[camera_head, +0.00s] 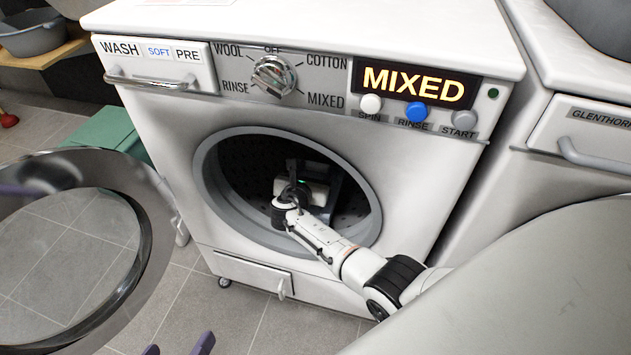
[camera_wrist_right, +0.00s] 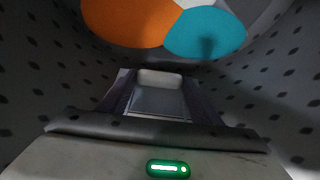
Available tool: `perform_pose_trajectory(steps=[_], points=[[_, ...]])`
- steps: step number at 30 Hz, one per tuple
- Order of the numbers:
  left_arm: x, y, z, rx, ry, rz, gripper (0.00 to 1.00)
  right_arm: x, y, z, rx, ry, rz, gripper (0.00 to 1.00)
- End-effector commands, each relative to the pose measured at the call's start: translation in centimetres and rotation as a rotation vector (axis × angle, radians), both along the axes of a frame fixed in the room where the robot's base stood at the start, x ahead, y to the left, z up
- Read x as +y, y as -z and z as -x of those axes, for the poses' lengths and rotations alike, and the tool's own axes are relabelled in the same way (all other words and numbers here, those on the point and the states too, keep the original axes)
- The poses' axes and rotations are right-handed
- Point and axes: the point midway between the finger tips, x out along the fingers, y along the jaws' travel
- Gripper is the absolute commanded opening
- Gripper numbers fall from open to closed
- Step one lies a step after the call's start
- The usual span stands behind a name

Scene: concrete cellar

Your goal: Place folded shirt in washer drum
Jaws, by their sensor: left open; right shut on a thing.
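The white washer (camera_head: 330,215) stands in front of me with its round drum (camera_head: 255,185) open. My right arm reaches into the drum, and my right gripper (camera_wrist_right: 157,85) is well inside it. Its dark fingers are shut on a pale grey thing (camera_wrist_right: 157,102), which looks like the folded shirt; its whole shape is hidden. In the head view the held thing is hard to make out. The round glass door (camera_head: 150,235) is swung open to the left. Purple fingertips of my left gripper (camera_head: 178,348) show at the bottom edge, apart and empty.
Rounded orange (camera_wrist_right: 130,20) and teal (camera_wrist_right: 207,33) shapes show beyond the gripper in the wrist view. The perforated drum wall (camera_wrist_right: 45,95) surrounds the gripper closely. Another white appliance (camera_head: 590,135) stands at the right. A green box (camera_head: 105,130) is behind the door.

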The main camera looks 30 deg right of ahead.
Motion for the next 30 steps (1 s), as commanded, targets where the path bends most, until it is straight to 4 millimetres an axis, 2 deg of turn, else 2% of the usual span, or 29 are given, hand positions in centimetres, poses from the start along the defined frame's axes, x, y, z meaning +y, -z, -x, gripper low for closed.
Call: perform_pose_trajectory(steps=[1,4,7,15,16,19,30], points=[[-0.3,0.1,-0.1,-0.019,0.001,0.024,0.71,0.0,1.5,0.0,0.0,0.0,0.0,0.27],[-0.8,-0.8,-0.1,-0.044,0.004,0.061,0.71,0.0,2.6,0.0,0.0,-0.001,0.0,0.27],[-0.9,-1.4,-0.1,-0.049,0.004,0.07,0.71,0.0,2.4,-0.1,-0.002,-0.001,0.0,0.27],[-0.8,-1.4,-0.1,-0.048,0.004,0.068,0.71,0.0,2.6,0.0,-0.001,-0.001,0.001,0.27],[-0.8,-1.4,-0.1,-0.048,0.004,0.068,0.71,0.0,2.8,0.0,0.002,0.0,-0.001,0.6],[-0.8,-1.4,-0.1,-0.048,0.004,0.068,0.71,0.0,2.8,0.0,0.001,0.0,-0.002,0.77],[-0.8,-1.4,-0.1,-0.047,0.003,0.067,0.71,0.0,2.6,0.1,0.0,0.0,-0.001,0.77]])
